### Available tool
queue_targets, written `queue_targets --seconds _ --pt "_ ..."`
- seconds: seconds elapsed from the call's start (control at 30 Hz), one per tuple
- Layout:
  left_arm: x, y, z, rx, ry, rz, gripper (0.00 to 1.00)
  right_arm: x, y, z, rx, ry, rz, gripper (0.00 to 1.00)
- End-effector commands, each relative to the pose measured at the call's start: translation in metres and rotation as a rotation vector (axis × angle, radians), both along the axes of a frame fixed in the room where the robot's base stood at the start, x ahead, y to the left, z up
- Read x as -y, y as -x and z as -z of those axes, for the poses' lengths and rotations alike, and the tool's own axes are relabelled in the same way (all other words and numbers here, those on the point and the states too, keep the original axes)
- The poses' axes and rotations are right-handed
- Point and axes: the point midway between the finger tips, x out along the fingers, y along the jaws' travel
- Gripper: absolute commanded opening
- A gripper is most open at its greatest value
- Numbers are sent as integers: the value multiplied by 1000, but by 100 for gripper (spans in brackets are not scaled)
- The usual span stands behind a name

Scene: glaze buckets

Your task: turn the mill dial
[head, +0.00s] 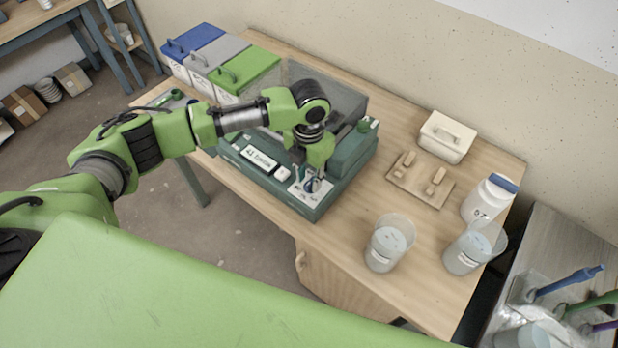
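The mill is a dark green machine (296,207) on the wooden table, with a lit display (259,158) and a pale square button (283,174) on its front panel. My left arm comes in from the left and reaches over the machine. My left gripper (313,185) points down at the white-marked dial area (297,190) at the panel's right end. The gripper covers the dial, so I cannot see the dial's setting or whether the fingers are closed on it. My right gripper is not in view.
Lidded bins in blue, grey and green (246,70) stand behind my arm. To the right are a wooden board with blocks (420,184), a white lidded box (447,137), a white jar (488,200) and two clear buckets (389,243). Bare tabletop lies between the machine and buckets.

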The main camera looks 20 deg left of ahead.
Motion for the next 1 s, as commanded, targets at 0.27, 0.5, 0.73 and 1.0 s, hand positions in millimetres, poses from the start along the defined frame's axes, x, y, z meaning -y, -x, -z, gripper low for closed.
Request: queue_targets --seconds 0.27,0.5,0.73,1.0 --pt "0 -2 -58 6 2 1 26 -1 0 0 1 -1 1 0" --pt "0 -1 -98 4 1 -1 26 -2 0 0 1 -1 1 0" --pt "0 -1 -111 3 1 -1 26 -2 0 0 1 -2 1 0" --pt "0 -1 -111 2 1 -1 26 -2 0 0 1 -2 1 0"
